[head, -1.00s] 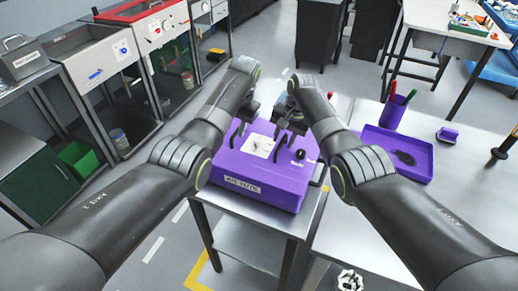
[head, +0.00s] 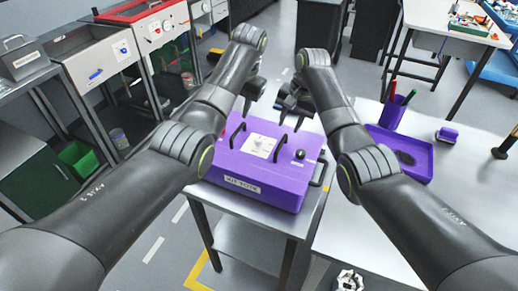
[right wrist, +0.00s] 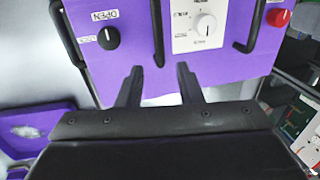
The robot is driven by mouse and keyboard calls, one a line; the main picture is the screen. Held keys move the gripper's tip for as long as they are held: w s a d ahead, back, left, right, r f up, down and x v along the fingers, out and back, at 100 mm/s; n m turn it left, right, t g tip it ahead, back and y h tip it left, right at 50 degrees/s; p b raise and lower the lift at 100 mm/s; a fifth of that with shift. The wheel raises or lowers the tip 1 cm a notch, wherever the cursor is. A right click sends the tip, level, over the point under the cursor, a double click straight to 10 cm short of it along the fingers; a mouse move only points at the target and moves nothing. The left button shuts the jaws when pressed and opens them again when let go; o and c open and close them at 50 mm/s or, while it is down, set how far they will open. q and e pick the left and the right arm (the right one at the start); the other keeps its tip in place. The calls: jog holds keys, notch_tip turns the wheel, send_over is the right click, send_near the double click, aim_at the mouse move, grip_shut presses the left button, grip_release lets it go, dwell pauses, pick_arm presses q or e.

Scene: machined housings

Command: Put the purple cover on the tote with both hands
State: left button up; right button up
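The purple cover (head: 285,166) lies level on top of the purple tote (head: 262,192), whose front bears a white label. No gap shows between them, though the far side is partly hidden. The cover carries two upright black handles, a white dial panel and a black knob. It also shows in the right wrist view (right wrist: 135,70). My left gripper (head: 248,103) is above and behind the left handle, apart from it; its finger gap is unclear. My right gripper (head: 290,108) is above the far side of the cover. In the right wrist view its fingers (right wrist: 158,80) are apart and empty, clear of the handle.
The tote stands on a small metal table (head: 250,216). To the right, a steel bench holds a purple tray (head: 415,172) and a purple pen cup (head: 392,116). Metal cabinets (head: 90,62) line the left. Floor at front left is open.

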jog(key=r, duration=0.3)
jog(key=d+r, duration=0.1)
jog(key=r, duration=0.1)
jog(key=shift+s, duration=0.15)
